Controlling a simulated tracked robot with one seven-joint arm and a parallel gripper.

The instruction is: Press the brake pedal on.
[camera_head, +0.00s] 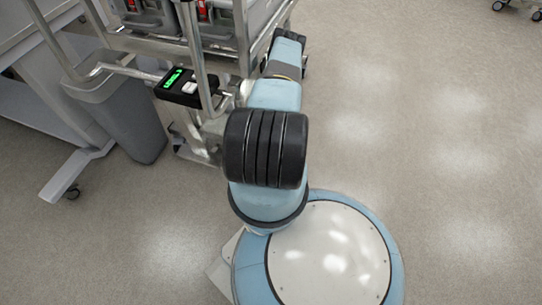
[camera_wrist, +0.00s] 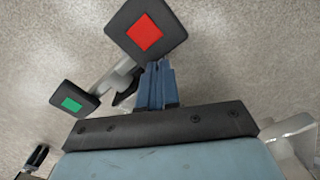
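In the wrist view, a dark square pedal with a red patch (camera_wrist: 146,33) is at the top centre. A second dark pedal with a green patch (camera_wrist: 72,103) is at the left. A light metal bar links the two. No lettering tells which one is the brake. My gripper (camera_wrist: 157,68) has its blue fingers together with nothing between them. Its fingertips are at the lower edge of the red-patched pedal in the picture; whether they touch it I cannot tell. In the head view, my arm and the cart hide the pedals and fingers.
A wheeled metal cart (camera_head: 150,45) carrying grey bins stands at the upper left. It has a small box with a green display (camera_head: 183,87). A grey bin (camera_head: 135,125) and a table leg stand left of it.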

